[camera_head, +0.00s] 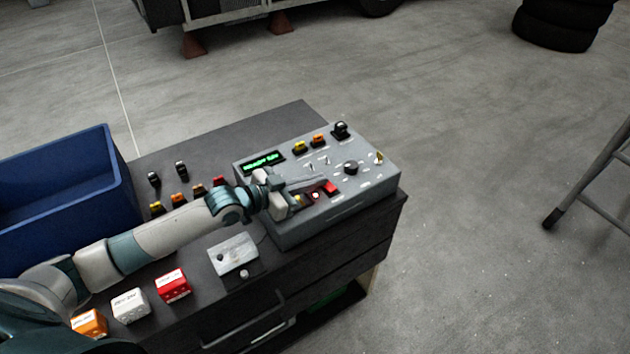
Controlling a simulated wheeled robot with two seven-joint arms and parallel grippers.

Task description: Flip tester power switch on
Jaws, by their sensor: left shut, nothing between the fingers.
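The tester (374,180) is a grey box with a sloped panel at the right end of the dark workbench. Its small display (263,161) shows green text. A red rocker switch (330,187) sits on the panel's front part; which switch is the power switch I cannot read. My left gripper (318,182) is shut and empty over the panel, its fingertips close beside the red rocker. Whether they touch it I cannot tell. The gripper hides part of the panel's left side. My right gripper is not in view.
A blue bin (122,185) stands at the bench's left. Orange, white (130,305) and red (173,285) boxes and a grey plate with a knob (233,254) lie along the front. Several small black, orange and red parts stand behind my arm. A step ladder (590,185) stands right.

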